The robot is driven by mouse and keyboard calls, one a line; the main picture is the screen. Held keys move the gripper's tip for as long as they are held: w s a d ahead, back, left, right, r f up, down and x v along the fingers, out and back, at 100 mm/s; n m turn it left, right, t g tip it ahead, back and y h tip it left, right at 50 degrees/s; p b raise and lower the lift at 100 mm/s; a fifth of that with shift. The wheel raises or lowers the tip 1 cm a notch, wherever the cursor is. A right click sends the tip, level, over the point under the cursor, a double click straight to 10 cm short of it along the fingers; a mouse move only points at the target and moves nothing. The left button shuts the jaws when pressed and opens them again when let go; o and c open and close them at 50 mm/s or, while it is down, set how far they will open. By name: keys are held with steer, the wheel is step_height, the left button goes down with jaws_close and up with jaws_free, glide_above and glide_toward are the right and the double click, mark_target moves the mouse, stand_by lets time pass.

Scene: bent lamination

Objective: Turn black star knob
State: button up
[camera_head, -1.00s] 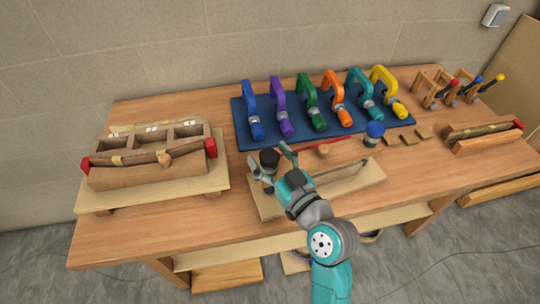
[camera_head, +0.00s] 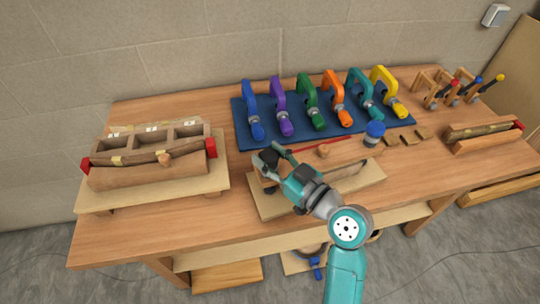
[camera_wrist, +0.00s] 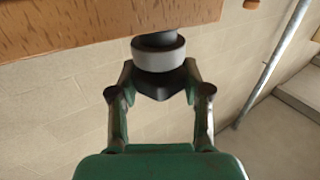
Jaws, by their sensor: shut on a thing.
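The black star knob (camera_head: 270,157) stands at the left end of a pale wooden block (camera_head: 262,205) near the middle of the bench. My gripper (camera_head: 267,163) comes in from the right with a finger on either side of it. In the wrist view the dark knob (camera_wrist: 158,86) sits between the fingertips, below a grey ring (camera_wrist: 158,57) on a dark shaft. My gripper (camera_wrist: 160,75) is shut on the knob. The fingers and arm partly hide the knob and block in the head view.
A blue mat (camera_head: 241,128) with several coloured clamps lies behind. A wooden form with red ends (camera_head: 140,176) sits at left. The bench front between them is clear.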

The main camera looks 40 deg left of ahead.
steer(key=n+g, duration=0.3)
steer(key=g, duration=0.2)
steer(key=n+g+h, duration=0.1)
steer(key=n+g, duration=0.2)
steer(key=g, duration=0.2)
steer(key=shift+w, duration=0.15)
steer(key=shift+n+g, duration=0.3)
steer(key=shift+n, duration=0.1)
steer(key=o, duration=1.2)
steer(key=v, duration=1.2)
steer(key=shift+r, duration=0.15)
